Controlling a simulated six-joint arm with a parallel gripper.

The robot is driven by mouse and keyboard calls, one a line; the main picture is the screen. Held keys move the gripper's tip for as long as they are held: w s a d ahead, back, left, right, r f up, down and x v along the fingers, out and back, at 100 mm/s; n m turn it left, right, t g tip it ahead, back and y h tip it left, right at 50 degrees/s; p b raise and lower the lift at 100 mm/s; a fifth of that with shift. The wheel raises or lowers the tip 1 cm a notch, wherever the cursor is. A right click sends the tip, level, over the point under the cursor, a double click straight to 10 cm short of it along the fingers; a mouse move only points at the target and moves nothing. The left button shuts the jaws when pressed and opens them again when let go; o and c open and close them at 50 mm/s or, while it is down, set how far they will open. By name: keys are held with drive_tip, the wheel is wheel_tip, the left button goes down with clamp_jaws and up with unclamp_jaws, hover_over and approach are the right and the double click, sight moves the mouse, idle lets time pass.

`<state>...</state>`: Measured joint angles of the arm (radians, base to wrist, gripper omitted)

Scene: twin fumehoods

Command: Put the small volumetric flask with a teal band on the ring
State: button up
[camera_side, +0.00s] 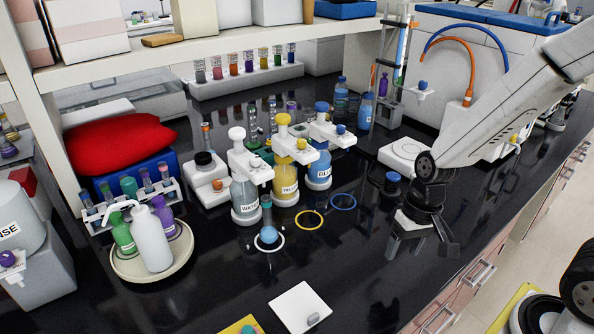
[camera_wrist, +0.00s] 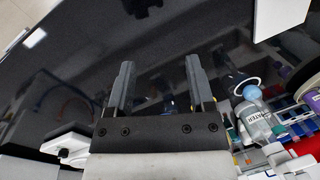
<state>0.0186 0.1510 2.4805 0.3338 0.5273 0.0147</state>
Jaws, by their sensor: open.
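A small round-bottomed flask with pale blue liquid (camera_side: 268,235) stands upright on the black bench, with a teal band or cap (camera_side: 266,202) at its neck top. A white ring (camera_side: 280,249) shows around its base. The flask also shows at the right of the wrist view (camera_wrist: 252,92), with the white ring (camera_wrist: 236,88) by it. A yellow ring (camera_side: 309,227) and a blue ring (camera_side: 343,208) lie to its right, both empty. My gripper (camera_side: 421,240) is open and empty, well right of the flask, above the bench. The wrist view shows its parted fingers (camera_wrist: 160,70).
Water, yellow and blue dispensing bottles (camera_side: 286,180) stand close behind the rings. A round tray (camera_side: 185,258) with a white wash bottle (camera_side: 151,240) is at left. A white square plate (camera_side: 290,301) lies in front. A dark blue-capped bottle (camera_side: 392,183) stands near my gripper. The front bench is mostly clear.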

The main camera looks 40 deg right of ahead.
drive_tip(key=shift+w+d+r+n+t+h, duration=0.3)
drive_tip(key=shift+d+r+n+t+h, duration=0.3)
drive_tip(key=shift+n, duration=0.35)
drive_tip(key=shift+w+d+r+n+t+h, duration=0.35)
drive_tip(key=shift+d+r+n+t, duration=0.3)
drive_tip(key=shift+n, duration=0.3)
